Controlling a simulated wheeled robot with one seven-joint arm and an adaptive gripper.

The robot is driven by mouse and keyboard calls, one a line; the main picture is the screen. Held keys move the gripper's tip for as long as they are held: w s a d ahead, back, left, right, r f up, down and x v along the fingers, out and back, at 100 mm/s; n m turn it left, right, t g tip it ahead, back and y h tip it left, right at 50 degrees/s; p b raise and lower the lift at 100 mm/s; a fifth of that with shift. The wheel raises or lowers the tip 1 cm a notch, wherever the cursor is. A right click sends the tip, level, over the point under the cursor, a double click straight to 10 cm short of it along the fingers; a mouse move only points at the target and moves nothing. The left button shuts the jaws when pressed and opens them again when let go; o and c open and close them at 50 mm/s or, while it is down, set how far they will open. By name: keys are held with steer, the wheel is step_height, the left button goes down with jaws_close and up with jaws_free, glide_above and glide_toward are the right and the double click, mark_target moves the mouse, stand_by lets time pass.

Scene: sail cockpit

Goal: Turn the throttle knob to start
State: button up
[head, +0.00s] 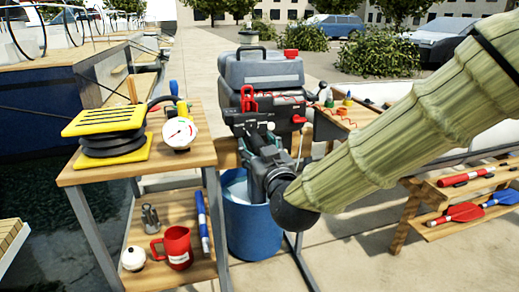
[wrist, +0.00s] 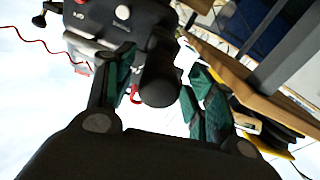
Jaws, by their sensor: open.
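The outboard motor (head: 262,70) stands in the middle of the head view, grey with red parts. Its dark body (wrist: 95,15) fills the top of the wrist view. A black cylindrical grip (wrist: 160,80), which looks like the throttle knob, points towards the wrist camera. My gripper (wrist: 158,88) is open, with one teal-padded finger on each side of this grip. I cannot tell whether either finger touches it. In the head view my gripper (head: 258,135) is in front of the motor, and it and the arm hide the grip.
A wooden stand on the left holds a yellow foot pump (head: 118,122), a gauge (head: 179,133) and a red mug (head: 176,248). A blue bucket (head: 250,230) stands below my gripper. A rack with paddles (head: 460,213) is at the right. Open pavement lies behind.

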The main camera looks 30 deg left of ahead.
steer(key=c, duration=1.1)
steer(key=shift+o, duration=0.2)
steer(key=shift+m+p, duration=0.3)
steer(key=shift+m, duration=0.1)
steer(key=m+p, duration=0.1)
steer(key=m, duration=0.1)
steer(key=shift+r+m+p, duration=0.1)
steer(key=shift+m+p, duration=0.2)
steer(key=shift+p, duration=0.1)
steer(key=m+p, duration=0.2)
steer(key=m, duration=0.2)
steer(key=shift+m, duration=0.3)
steer(key=shift+s, duration=0.1)
